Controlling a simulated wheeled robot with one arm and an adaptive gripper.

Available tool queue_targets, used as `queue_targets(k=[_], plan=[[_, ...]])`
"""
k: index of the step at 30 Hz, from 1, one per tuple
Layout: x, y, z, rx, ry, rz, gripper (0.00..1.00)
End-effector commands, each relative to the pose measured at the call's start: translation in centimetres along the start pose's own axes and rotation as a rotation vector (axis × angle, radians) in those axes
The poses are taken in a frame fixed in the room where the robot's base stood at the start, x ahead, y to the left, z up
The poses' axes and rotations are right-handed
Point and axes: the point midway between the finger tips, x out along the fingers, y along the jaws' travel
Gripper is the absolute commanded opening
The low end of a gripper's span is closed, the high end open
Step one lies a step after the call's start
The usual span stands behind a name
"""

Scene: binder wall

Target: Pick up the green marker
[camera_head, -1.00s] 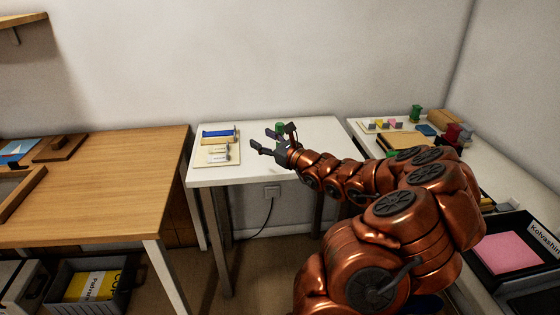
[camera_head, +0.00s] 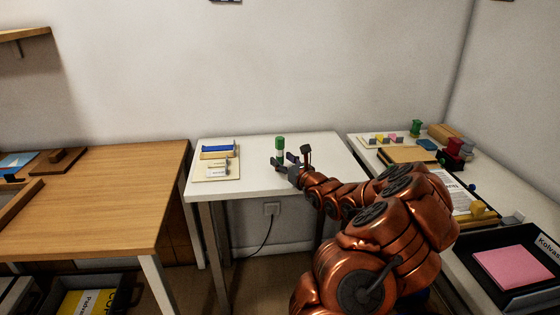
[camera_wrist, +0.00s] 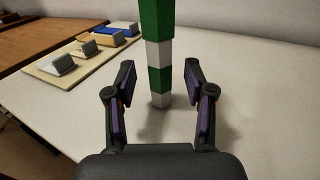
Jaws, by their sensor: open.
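The green marker (camera_head: 280,146) stands upright on the white table (camera_head: 318,150), with a green top and a white band below. In the wrist view the marker (camera_wrist: 158,50) shows green and white bands, with its lower end on the table. My gripper (camera_head: 285,160) is open, just in front of the marker in the head view. In the wrist view the two fingers of my gripper (camera_wrist: 158,82) lie left and right of the marker's line, with clear gaps on both sides. The marker appears just beyond the fingertips or between them; the exact depth is hard to tell. Nothing is held.
A pale board (camera_head: 215,172) with a blue block and small light blocks lies left of the marker. A wooden table (camera_head: 110,190) stands further left. A right-hand white table holds a green piece (camera_head: 415,128), a black tray and other items. The tabletop around the marker is mostly clear.

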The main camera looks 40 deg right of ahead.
Motion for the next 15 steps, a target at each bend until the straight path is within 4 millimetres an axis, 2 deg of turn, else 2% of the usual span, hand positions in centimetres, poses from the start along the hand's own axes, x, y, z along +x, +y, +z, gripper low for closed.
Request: queue_targets(k=[6,15], plan=[[2.0,-0.1,-0.2,-0.001,0.004,-0.001,0.54],[2.4,0.0,-0.1,0.0,0.001,-0.001,0.54]])
